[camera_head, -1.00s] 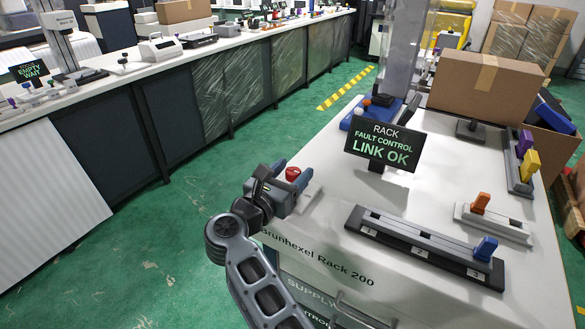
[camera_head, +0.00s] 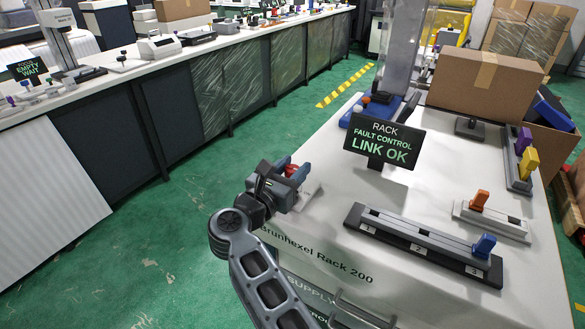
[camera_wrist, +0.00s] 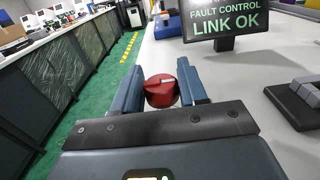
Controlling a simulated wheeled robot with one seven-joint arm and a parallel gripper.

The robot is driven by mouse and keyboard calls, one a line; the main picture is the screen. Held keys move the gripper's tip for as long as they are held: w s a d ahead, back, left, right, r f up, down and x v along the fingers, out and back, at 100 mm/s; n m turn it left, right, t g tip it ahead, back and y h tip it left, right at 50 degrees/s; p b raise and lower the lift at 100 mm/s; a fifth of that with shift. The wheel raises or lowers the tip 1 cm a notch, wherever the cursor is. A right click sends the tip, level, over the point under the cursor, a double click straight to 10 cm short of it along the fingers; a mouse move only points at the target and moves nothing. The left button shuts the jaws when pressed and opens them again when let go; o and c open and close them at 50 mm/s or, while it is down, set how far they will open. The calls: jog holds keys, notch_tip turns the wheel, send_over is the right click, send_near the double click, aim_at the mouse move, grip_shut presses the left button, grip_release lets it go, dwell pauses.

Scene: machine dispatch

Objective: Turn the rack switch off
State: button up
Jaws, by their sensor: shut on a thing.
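The rack switch is a red round knob with a pale mark on top, seen in the wrist view (camera_wrist: 161,90) between my gripper's two blue-grey fingers. In the head view the red knob (camera_head: 291,170) is partly hidden by my gripper (camera_head: 290,170), at the left edge of the white rack top (camera_head: 330,215). My gripper (camera_wrist: 162,88) is shut on the red knob. A black display (camera_head: 384,143) behind it reads "RACK FAULT CONTROL LINK OK"; it also shows in the wrist view (camera_wrist: 224,20).
A black slider strip numbered 1 to 3 (camera_head: 420,245) with a blue handle lies right of my gripper. An orange-handled slider (camera_head: 491,217) stands beyond it. A cardboard box (camera_head: 485,88) stands at the back. Green floor (camera_head: 200,185) is clear to the left.

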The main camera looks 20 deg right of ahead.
jog(key=shift+n+t+y, duration=0.3)
jog(key=shift+t, duration=0.1)
jog(key=n+t+y+p, duration=0.3)
jog(key=y, duration=0.1)
jog(key=shift+s+d+r+n+t, duration=0.1)
jog(key=shift+d+r+n+t, duration=0.05)
jog(key=shift+r+n+t, duration=0.15)
jog(key=n+t+y+p, duration=0.1)
jog(key=n+y+p, duration=0.1)
jog(key=y, duration=0.2)
jog(key=n+t+y+p, duration=0.2)
jog(key=n+y+p, duration=0.1)
jog(key=y, duration=0.1)
jog(key=shift+p, duration=0.35)
jog(key=n+y+p, duration=0.1)
jog(key=n+y, duration=0.1)
jog(key=y, duration=0.1)
jog(key=shift+f+n+y+p, duration=0.1)
jog(key=shift+n+y+p, duration=0.25)
jog(key=shift+n+y, duration=0.05)
jog(key=shift+n+g+y, duration=0.5)
jog(key=shift+n+y, duration=0.9)
jog(key=shift+y, duration=0.8)
jog(key=shift+f+y, duration=0.1)
jog(key=shift+y, duration=0.2)
jog(key=o, duration=0.9)
jog(key=shift+o, duration=0.2)
